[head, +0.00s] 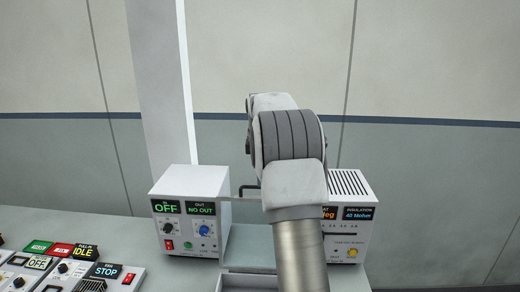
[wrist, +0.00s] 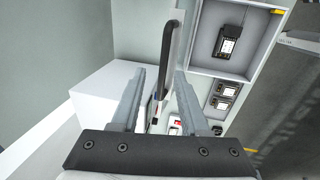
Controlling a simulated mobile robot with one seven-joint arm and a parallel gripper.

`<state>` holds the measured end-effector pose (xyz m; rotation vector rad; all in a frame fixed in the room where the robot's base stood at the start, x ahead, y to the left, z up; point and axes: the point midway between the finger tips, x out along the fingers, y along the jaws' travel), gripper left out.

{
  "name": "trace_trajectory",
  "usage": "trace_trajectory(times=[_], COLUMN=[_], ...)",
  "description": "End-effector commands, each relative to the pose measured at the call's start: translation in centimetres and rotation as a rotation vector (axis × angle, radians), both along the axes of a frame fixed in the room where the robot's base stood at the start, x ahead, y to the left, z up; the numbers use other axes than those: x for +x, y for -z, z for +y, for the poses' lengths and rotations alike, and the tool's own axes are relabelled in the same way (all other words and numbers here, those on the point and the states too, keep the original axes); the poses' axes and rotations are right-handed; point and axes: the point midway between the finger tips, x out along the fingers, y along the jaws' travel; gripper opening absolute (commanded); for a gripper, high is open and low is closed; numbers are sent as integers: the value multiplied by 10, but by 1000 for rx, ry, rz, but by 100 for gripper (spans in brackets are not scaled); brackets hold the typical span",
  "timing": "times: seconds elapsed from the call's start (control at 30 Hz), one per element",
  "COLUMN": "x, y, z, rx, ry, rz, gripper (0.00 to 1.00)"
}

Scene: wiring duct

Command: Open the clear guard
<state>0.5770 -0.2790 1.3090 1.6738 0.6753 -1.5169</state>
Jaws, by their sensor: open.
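My gripper (wrist: 159,75) is open, with its two grey fingers apart in the wrist view. A long dark handle (wrist: 166,48) runs between and beyond the fingertips; I cannot tell whether either finger touches it. A small part of a black handle (head: 248,187) also shows in the head view, left of my arm, between two white boxes. The clear guard itself is hard to make out, and whether it is open or shut does not show. My arm hides my gripper and much of the middle in the head view.
A white box (head: 188,186) with "OFF" and "NO OUT" displays stands left of my arm. Another white box (head: 347,187) with a vented top stands right. Control panels (head: 62,268) lie at lower left. A grey tray (wrist: 215,65) holding a black device is at upper right in the wrist view.

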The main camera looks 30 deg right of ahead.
Motion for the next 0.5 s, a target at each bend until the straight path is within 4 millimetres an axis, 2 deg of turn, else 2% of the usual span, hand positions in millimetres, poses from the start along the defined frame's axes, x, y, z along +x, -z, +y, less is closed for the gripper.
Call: trace_trajectory(times=[0.1,0.3,0.5], x=[-4,-11,-16], y=[-31,-79,-111], z=[3,8,12], rx=[-2,-2,-2], ry=[0,0,0], rz=[-6,-6,-4], gripper=[45,45,45])
